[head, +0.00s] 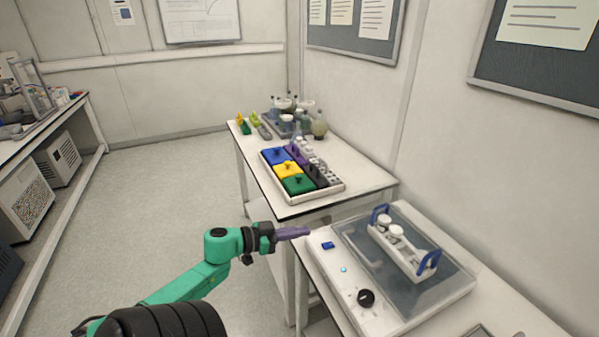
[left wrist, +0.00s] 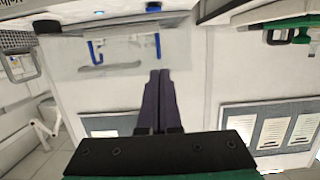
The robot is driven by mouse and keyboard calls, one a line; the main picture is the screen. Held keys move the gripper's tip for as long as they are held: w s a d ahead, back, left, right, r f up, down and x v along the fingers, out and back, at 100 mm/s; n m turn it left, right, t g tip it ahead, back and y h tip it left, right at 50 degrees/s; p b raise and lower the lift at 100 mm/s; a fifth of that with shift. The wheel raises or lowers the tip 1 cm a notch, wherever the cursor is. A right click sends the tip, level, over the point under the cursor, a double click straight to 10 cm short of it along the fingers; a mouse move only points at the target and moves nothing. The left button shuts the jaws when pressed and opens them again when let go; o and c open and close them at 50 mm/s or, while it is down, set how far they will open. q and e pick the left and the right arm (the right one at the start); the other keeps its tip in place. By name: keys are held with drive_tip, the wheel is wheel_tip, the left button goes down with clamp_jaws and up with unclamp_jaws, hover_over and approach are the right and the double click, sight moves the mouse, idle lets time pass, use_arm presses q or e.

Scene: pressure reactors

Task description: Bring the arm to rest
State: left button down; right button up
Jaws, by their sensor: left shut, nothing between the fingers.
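My left gripper (head: 307,231) is at the end of the green arm that comes in from the lower left. Its purple-grey fingers point right, just left of the white device. They are closed together with nothing between them. In the left wrist view the fingers (left wrist: 160,78) also lie side by side, in the middle of the picture. The gripper appears in free air, apart from the device and the tables. My right gripper is in neither view.
A white device (head: 322,282) with a black knob (head: 366,298) bears a blue-handled carrier (head: 404,252) on its grey plate. Behind it, a table holds a tray (head: 300,200) of coloured blocks and several flasks (head: 319,127). The floor (head: 150,190) at left is clear.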

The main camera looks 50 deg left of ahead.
use_arm(q)
drive_tip(key=shift+a+f, duration=0.1)
idle(0.3)
drive_tip(key=s+a+f+n+g+y, duration=0.1)
drive_tip(key=s+f+n+g+y, duration=0.3)
drive_tip(key=f, duration=1)
drive_tip(key=s+a+f+n+g+y, duration=0.15)
drive_tip(key=s+f, duration=0.45)
drive_tip(key=f, duration=0.8)
drive_tip(key=s+d+f+m+g, duration=0.4)
drive_tip(key=s+d+f+g, duration=0.4)
drive_tip(key=s+d+f, duration=1.1)
drive_tip(key=shift+s+d+f+h, duration=0.25)
drive_tip(key=shift+s+h, duration=0.2)
drive_tip(key=shift+s, duration=0.25)
drive_tip(key=shift+m+g, duration=0.25)
